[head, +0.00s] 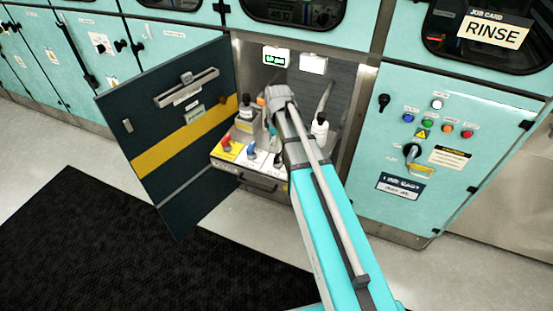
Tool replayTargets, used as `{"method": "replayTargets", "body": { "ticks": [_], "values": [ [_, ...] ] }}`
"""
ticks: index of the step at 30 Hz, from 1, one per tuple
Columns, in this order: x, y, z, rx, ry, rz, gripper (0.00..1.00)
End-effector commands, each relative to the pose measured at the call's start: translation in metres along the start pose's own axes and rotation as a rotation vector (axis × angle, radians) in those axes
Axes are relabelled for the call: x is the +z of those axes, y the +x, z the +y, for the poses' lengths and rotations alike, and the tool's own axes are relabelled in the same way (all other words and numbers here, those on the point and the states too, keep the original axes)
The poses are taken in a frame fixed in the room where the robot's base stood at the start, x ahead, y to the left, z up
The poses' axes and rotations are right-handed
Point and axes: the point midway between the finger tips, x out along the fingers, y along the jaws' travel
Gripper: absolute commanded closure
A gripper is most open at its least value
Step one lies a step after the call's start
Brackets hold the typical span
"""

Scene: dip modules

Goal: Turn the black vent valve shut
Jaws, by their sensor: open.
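A pull-out drawer (225,163) with a yellow, white and dark front panel sits low in the open cabinet bay. It carries a red valve handle (228,142), a blue one (251,153) and a black vent valve (278,160) at its right end. My gripper (272,138) shows only as a small dark shape under the wrist, close above the black valve. Its jaws are open. I cannot see whether they touch or surround the handle.
A dark door (165,130) with a yellow stripe stands open on the left. Bottles (245,108) and (320,128) stand behind the drawer. A control panel (425,140) with buttons is on the right. A black mat (110,240) covers the floor in front.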

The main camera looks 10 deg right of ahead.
Motion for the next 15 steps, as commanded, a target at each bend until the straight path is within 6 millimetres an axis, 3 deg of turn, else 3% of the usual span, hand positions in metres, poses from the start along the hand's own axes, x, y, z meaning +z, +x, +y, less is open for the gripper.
{"method": "replayTargets", "body": {
  "ticks": [15],
  "values": [
    [0.000, 0.043, 0.000, 0.000, 0.000, 0.000, 0.00]
  ]
}}
